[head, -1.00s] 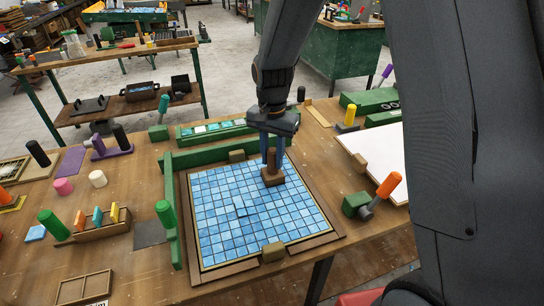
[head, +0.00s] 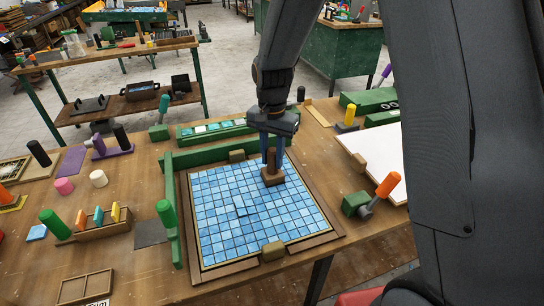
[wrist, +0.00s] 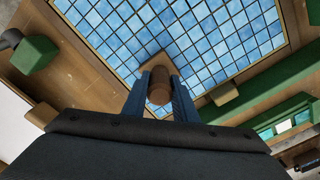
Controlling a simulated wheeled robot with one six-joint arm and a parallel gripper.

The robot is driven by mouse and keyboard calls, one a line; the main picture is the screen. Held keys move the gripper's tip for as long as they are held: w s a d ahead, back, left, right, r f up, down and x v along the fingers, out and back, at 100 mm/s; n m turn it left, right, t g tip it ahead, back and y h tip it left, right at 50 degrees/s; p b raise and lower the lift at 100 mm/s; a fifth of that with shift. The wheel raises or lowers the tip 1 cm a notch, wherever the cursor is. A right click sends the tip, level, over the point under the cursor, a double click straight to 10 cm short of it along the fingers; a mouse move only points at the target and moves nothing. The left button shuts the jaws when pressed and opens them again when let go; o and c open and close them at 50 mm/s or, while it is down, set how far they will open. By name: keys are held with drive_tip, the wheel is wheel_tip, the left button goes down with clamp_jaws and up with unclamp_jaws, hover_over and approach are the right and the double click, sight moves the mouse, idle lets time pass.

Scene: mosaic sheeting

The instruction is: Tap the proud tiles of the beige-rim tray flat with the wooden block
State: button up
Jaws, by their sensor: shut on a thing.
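The beige-rim tray (head: 192,232) lies on the workbench, filled with rows of blue tiles (head: 230,215). One tile (head: 241,212) left of the middle looks slightly tilted against its neighbours; other height differences are too small to tell. My gripper (head: 271,160) is over the tray's far right part, shut on the wooden block (head: 272,177) by its round handle. In the wrist view the handle (wrist: 160,88) is between the two blue fingers, with the block's base (wrist: 153,66) beyond it, over the tiles. I cannot tell whether the base touches them.
Green rails (head: 170,220) stand along the tray's left and far sides. Brown blocks sit at its rim, one at the front (head: 273,251). An orange-handled tool with a green block (head: 356,204) and a white board (head: 375,160) are at right. A wooden holder (head: 103,224) is at left.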

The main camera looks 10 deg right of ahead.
idle(0.4)
drive_tip(key=shift+r+p, duration=2.7)
drive_tip(key=shift+r, duration=0.8)
